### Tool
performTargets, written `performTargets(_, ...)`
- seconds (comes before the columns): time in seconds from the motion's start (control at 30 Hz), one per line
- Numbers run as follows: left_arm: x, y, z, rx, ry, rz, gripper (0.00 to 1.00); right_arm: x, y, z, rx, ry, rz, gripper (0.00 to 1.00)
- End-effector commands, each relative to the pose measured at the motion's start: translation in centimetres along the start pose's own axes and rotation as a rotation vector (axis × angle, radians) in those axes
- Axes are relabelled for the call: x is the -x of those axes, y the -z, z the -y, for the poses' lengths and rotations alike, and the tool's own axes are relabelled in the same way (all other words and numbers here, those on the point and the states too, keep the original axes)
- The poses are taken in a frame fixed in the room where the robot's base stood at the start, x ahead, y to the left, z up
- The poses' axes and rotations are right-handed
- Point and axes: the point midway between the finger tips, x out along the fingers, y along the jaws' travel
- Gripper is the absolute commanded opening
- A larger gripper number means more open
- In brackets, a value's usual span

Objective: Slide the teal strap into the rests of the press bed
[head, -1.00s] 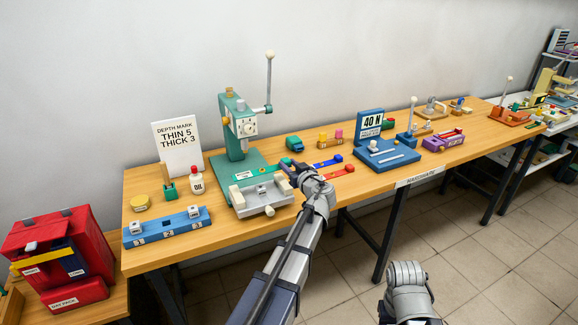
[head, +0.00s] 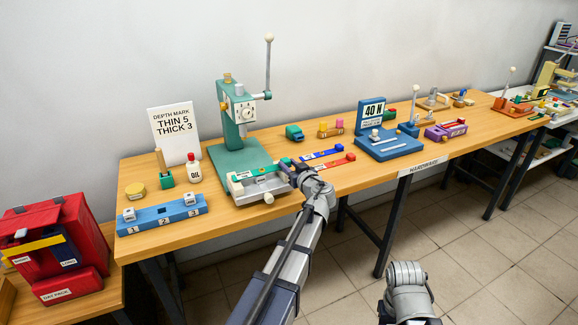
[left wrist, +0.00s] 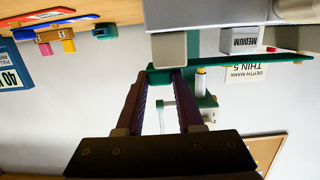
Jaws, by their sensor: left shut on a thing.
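The teal strap (head: 262,171) lies level across the back part of the grey press bed (head: 262,194), at the foot of the green press (head: 235,125). My left gripper (head: 293,170) is at the bed's right side, shut on the strap's right end. In the left wrist view, the purple-brown fingers (left wrist: 162,88) close on the strap (left wrist: 225,62), which runs off to the right beside the bed's grey block (left wrist: 168,46) and a block marked MEDIUM (left wrist: 240,40). Whether the strap is seated in the rests cannot be told. My right gripper is out of view.
A blue numbered rack (head: 160,217) and an oil bottle (head: 194,170) stand left of the press. Blue (head: 322,153) and red (head: 335,161) straps lie to the right. A blue 40 N stand (head: 390,146) is farther right. The table's front edge is close below the bed.

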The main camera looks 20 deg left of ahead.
Motion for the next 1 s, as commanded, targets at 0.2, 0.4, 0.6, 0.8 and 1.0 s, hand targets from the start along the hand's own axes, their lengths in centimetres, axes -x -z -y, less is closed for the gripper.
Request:
performTargets(0.2,0.0,0.0,0.1,0.0,0.0,0.0,0.0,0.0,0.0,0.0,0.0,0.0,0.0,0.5)
performTargets(0.4,0.0,-0.2,0.8,0.0,0.001,0.0,0.0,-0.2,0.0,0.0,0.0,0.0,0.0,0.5)
performTargets(0.6,0.0,-0.3,1.0,0.0,0.0,0.0,0.0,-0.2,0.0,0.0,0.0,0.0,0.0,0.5)
performTargets(0.8,0.0,-0.3,1.0,0.0,0.0,0.0,0.0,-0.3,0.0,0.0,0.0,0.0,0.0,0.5)
performTargets(1.0,-0.1,-0.4,1.0,0.0,0.0,0.0,0.0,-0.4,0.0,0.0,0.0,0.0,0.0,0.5)
